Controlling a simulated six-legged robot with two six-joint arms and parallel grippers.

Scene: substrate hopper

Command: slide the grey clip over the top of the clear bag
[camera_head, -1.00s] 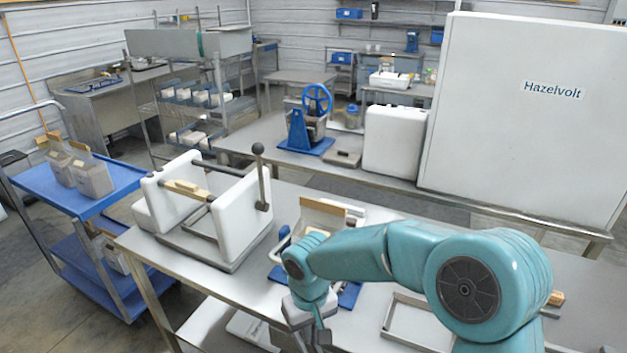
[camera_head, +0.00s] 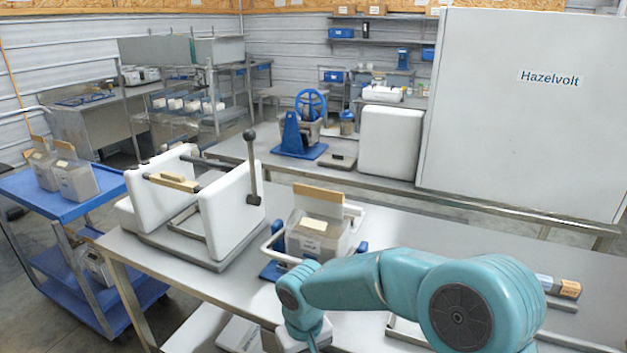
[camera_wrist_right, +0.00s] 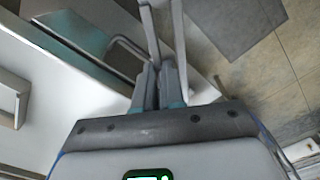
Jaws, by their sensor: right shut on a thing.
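The clear bag (camera_head: 316,236) holds grey-brown contents and stands upright, with a tan strip (camera_head: 318,197) along its top. It sits in a blue stand with pale rails on the steel table. My right arm reaches in front of the bag, its wrist low at the bottom edge of the head view, where the fingers are not visible. In the right wrist view, my right gripper (camera_wrist_right: 161,76) is shut on the grey clip (camera_wrist_right: 179,38), whose two long thin arms stick out beyond the fingertips, slightly spread. The bag is not identifiable there. My left gripper is not in view.
A white press-like frame (camera_head: 235,212) with a lever stands left of the bag. A blue cart (camera_head: 98,207) at the left carries more bags. A second bench behind holds a blue-wheeled device (camera_head: 303,131) and a white box (camera_head: 390,142). Table right of the bag is partly free.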

